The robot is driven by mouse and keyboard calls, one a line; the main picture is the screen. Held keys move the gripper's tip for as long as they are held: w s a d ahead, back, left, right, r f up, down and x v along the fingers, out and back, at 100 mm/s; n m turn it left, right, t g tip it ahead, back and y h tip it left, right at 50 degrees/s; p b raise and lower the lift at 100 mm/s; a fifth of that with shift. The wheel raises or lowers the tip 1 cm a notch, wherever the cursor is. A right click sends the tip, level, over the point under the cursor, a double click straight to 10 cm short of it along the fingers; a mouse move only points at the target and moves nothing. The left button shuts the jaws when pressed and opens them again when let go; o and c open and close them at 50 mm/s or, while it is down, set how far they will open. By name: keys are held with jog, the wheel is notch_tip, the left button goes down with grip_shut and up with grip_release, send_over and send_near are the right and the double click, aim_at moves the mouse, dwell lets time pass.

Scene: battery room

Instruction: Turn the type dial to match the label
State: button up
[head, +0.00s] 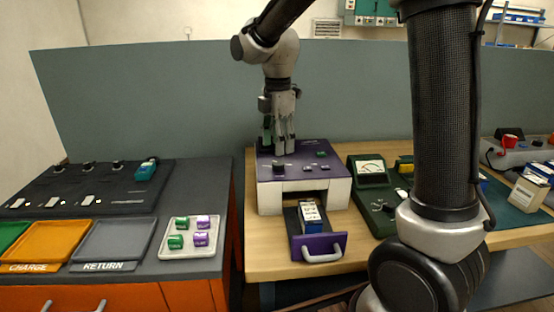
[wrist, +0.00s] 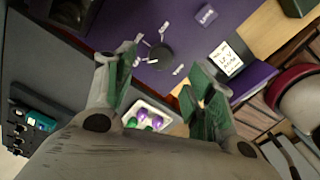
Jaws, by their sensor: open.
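The purple-topped charger unit (head: 312,160) stands on the wooden table. Its type dial (wrist: 161,55) is a black round knob with several small pale marks around it in the wrist view. In the head view the dial (head: 278,166) is a small dark knob near the front left of the top. A battery with a white printed label (head: 310,213) lies in the pulled-out purple drawer (head: 319,247); the label (wrist: 230,58) also shows in the wrist view, its text too small to read. My gripper (head: 278,145) points down above the dial, open and empty, its green-padded fingers (wrist: 163,80) apart.
A dark green meter box (head: 372,175) stands close right of the unit. On the left bench, a white tray (head: 191,253) holds green and purple cells beside grey and orange trays. A black charging panel (head: 90,200) is behind them. A blue-grey partition rises behind.

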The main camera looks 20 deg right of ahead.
aim_at(278, 162)
notch_tip(278, 162, down, 6)
jog(key=shift+r, duration=0.1)
jog(key=c, duration=1)
